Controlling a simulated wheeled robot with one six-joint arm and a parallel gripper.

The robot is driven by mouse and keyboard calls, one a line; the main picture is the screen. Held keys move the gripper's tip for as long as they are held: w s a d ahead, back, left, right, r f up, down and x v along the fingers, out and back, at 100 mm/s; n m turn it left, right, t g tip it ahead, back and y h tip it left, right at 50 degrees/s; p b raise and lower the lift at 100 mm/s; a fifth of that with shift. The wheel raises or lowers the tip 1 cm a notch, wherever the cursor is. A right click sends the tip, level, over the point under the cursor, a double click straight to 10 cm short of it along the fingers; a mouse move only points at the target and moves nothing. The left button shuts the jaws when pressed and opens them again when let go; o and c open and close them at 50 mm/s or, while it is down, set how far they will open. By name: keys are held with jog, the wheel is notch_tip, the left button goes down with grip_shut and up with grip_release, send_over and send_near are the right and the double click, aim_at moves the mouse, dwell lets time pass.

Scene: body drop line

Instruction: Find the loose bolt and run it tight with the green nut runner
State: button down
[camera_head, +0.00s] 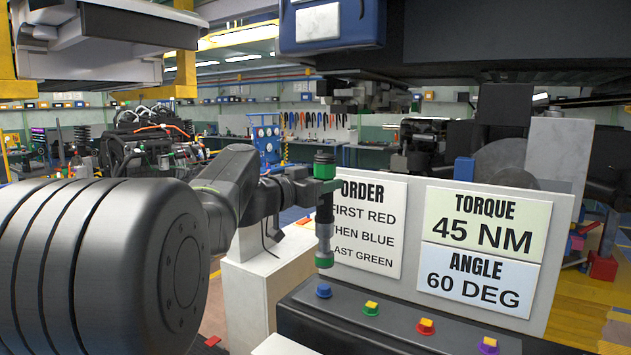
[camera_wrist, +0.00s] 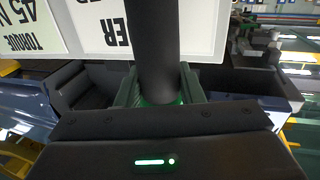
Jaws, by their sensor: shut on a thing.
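My gripper (camera_head: 314,187) is shut on the green nut runner (camera_head: 324,208), a dark upright tool with green bands and a green lower end. In the wrist view the dark body of the nut runner (camera_wrist: 153,45) stands between the fingers of my gripper (camera_wrist: 160,88). Its lower end hangs just above a blue bolt head (camera_head: 323,290) on a dark block (camera_head: 390,338). A green bolt head (camera_head: 371,308), a red one (camera_head: 425,326) and a purple one (camera_head: 488,345) stand to the right, each with a yellow top. No yellow top shows on the blue one.
A white board (camera_head: 412,182) behind the bolts carries an order sign (camera_head: 367,222), a torque sign (camera_head: 485,222) and an angle sign (camera_head: 478,279). It stands close behind the tool. A dark vehicle underside (camera_head: 470,50) hangs overhead. A white pedestal (camera_head: 247,300) stands left of the block.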

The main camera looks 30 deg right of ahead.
aim_at(319, 208)
jog(key=shift+s+r, duration=0.2)
jog(key=shift+s, duration=0.1)
jog(key=shift+w+a+f, duration=0.1)
jog(key=shift+f, duration=0.05)
jog(key=shift+f+b, duration=0.5)
jog(key=shift+f, duration=2.2)
jog(key=shift+r, duration=0.1)
